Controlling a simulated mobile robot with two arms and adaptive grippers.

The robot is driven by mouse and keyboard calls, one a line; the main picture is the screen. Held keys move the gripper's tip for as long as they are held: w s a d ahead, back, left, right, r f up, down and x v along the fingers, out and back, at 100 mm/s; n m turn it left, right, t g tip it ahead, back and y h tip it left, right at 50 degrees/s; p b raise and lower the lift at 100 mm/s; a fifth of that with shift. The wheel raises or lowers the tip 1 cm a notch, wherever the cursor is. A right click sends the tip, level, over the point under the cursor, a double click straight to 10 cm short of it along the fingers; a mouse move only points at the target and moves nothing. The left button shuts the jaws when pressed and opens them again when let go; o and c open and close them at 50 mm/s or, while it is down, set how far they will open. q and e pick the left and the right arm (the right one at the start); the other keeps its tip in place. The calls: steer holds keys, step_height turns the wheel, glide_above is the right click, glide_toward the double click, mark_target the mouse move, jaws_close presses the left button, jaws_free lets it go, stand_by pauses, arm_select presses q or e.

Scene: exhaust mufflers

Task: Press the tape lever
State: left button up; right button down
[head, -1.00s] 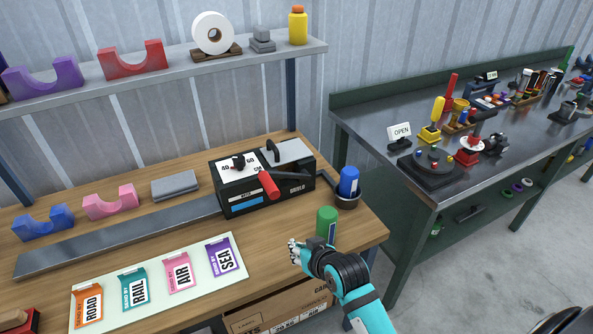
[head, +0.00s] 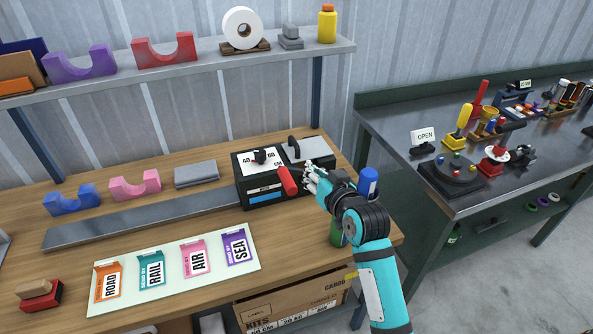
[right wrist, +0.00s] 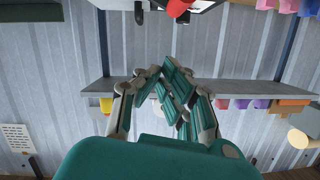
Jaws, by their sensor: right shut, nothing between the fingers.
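The tape machine (head: 263,199) is a black box with a white dial plate on the wooden bench, in the head view. Its lever ends in a red grip (head: 288,180) that slants down over the front face. My right gripper (head: 311,172) is shut and empty, just right of the red grip, in front of the machine's right part. I cannot tell if it touches the lever. In the right wrist view the gripper's fingers (right wrist: 170,88) are together, and the red grip (right wrist: 178,7) shows at the top edge. My left gripper is not in view.
A blue-capped bottle (head: 368,183) and a green bottle (head: 337,232) stand right of the machine, the green one partly behind my arm. A board with several labels (head: 175,265) lies at the front. A shelf (head: 200,68) runs above. A metal table (head: 400,138) stands right.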

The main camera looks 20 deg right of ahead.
steer(key=w+a+f+p, duration=0.1)
steer(key=w+f+p, duration=0.1)
steer(key=w+f, duration=0.4)
steer(key=shift+w+a, duration=0.4)
steer(key=shift+w, duration=0.55)
